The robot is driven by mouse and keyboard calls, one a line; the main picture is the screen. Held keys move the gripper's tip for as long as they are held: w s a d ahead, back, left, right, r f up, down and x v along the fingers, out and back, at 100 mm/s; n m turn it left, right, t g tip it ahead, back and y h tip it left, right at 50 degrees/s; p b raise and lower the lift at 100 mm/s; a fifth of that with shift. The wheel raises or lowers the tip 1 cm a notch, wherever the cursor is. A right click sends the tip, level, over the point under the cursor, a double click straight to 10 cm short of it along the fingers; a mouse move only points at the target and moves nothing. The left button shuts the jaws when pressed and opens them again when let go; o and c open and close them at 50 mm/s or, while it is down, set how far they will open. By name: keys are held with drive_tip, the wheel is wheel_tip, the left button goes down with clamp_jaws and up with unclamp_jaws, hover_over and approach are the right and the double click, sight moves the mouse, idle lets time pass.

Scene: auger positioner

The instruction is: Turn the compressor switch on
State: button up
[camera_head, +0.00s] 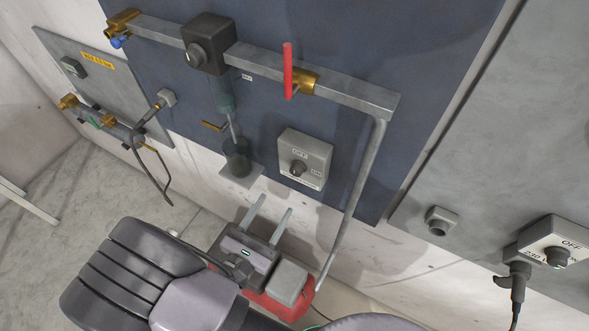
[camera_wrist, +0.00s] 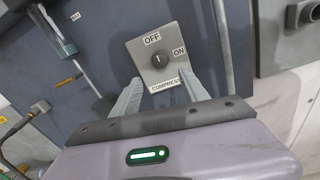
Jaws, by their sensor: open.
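The compressor switch is a light grey box (camera_head: 304,158) on the blue wall panel, with OFF printed at the top, ON at the right and a label along its bottom edge. Its dark round knob (camera_head: 298,169) sits in the middle. In the wrist view the switch box (camera_wrist: 143,48) is ahead of my gripper, and a pale mark on the knob (camera_wrist: 159,60) points up toward OFF. My gripper (camera_head: 269,212) is below the switch in the head view. Its two grey fingers, also in the wrist view (camera_wrist: 158,92), are spread apart with nothing between them.
A grey pipe (camera_head: 354,200) runs down right of the switch from a horizontal bar with a red lever (camera_head: 288,70). A dark-bowled filter (camera_head: 236,160) hangs to the left. Another OFF switch box (camera_head: 558,243) with a plugged cable is at the far right.

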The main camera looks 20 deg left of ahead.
sight(294, 174)
drive_tip(key=w, duration=1.1)
drive_tip(key=shift+d, duration=0.35)
clamp_jaws()
